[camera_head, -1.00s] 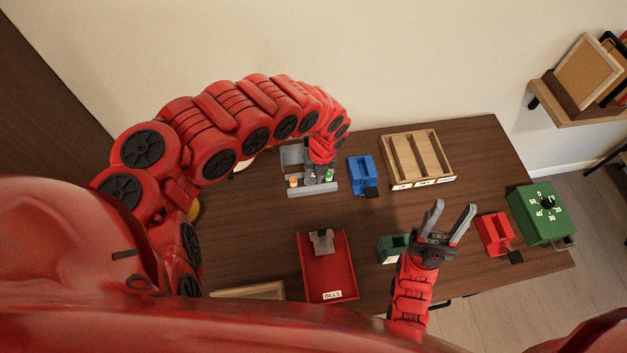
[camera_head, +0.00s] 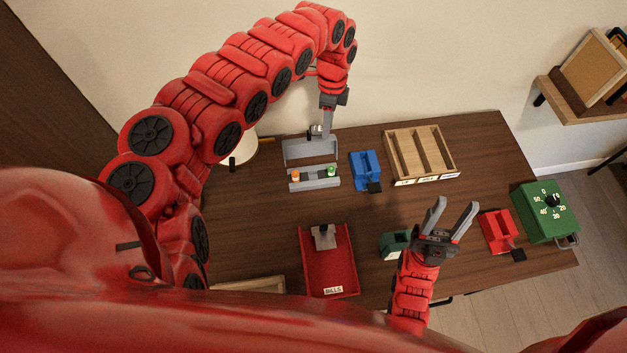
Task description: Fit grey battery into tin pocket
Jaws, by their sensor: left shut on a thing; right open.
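The grey tin (camera_head: 316,183) stands at the back of the table, with a raised panel at its rear. An orange-topped battery (camera_head: 295,177) and a green-topped battery (camera_head: 331,172) sit in its front part. My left gripper (camera_head: 326,130) points down above the rear of the tin. It is shut on a small grey thing (camera_head: 316,129), which I take to be the grey battery; fingers hide part of it. My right gripper (camera_head: 449,220) is open and empty, above the table between the green and red blocks, fingers pointing up and away.
A blue holder (camera_head: 363,165) and a wooden divided tray (camera_head: 451,155) stand right of the tin. A red bills tray (camera_head: 345,279) holds a grey piece (camera_head: 324,238). A green block (camera_head: 392,245), a red block (camera_head: 495,232) and a green timer box (camera_head: 546,211) are also there.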

